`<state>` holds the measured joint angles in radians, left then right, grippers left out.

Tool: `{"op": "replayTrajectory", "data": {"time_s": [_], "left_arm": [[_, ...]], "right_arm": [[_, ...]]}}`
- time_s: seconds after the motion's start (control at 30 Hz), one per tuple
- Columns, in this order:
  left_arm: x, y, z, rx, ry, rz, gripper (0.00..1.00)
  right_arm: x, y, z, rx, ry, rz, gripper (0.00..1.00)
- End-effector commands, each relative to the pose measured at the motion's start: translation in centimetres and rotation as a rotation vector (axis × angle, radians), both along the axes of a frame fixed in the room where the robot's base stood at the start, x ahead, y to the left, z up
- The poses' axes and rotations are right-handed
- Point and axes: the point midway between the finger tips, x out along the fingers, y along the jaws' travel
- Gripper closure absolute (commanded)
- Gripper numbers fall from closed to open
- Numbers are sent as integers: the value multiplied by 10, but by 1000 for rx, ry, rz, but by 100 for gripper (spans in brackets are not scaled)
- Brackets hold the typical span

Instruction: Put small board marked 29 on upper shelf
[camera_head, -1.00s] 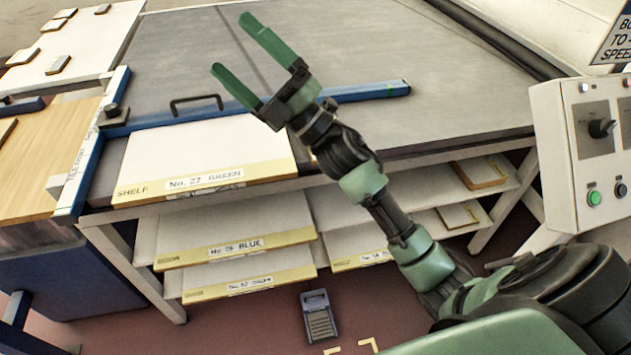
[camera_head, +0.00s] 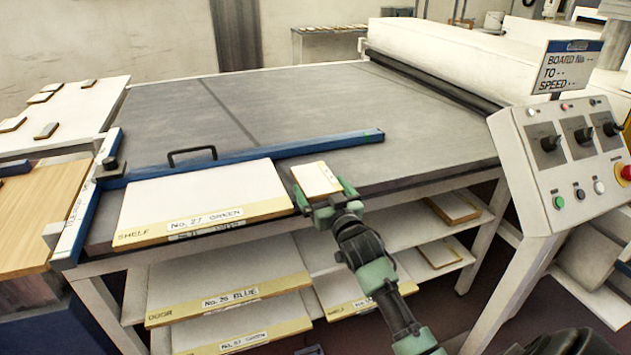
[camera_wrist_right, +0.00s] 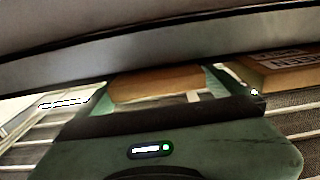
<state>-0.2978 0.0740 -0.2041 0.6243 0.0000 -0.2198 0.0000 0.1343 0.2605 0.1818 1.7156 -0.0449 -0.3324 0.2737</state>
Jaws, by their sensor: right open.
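A small board (camera_head: 318,178), white with a tan edge, lies at the table's front edge, just right of the board labelled No. 27 GREEN. I cannot read its mark. My right gripper (camera_head: 328,190) is at its near end, open, with its green fingers on either side. In the right wrist view a tan board edge (camera_wrist_right: 155,85) shows between the fingers. The upper shelf (camera_head: 418,228) is below the tabletop, and a small board (camera_head: 455,207) lies at its right end. My left gripper is not in view.
The board No. 27 GREEN (camera_head: 200,200) and a blue bar with a handle (camera_head: 240,160) lie on the grey tabletop (camera_head: 300,105). The board No. 26 BLUE (camera_head: 225,272) sits beneath. A control box (camera_head: 560,165) stands at the right. The tabletop behind the bar is clear.

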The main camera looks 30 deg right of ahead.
Motion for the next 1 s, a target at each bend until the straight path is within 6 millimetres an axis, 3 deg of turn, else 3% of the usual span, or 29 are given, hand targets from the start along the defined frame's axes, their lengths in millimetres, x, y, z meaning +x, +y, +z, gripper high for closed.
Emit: {"op": "replayTrajectory", "data": {"time_s": [0.4, 0.67, 0.7, 0.77, 0.9, 1.0], "left_arm": [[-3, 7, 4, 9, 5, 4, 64], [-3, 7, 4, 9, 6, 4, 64], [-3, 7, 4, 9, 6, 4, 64], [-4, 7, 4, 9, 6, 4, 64], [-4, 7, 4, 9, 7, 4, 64], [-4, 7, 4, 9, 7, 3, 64]], "right_arm": [[47, -14, 0, -2, 0, 0, 0], [51, -14, 0, -2, 0, 1, 0], [51, -14, 0, -2, 0, 1, 3], [50, -14, -1, -2, 0, 1, 19], [50, -14, 0, -2, -1, 1, 58], [50, -14, 0, -2, -1, 1, 60]]}}
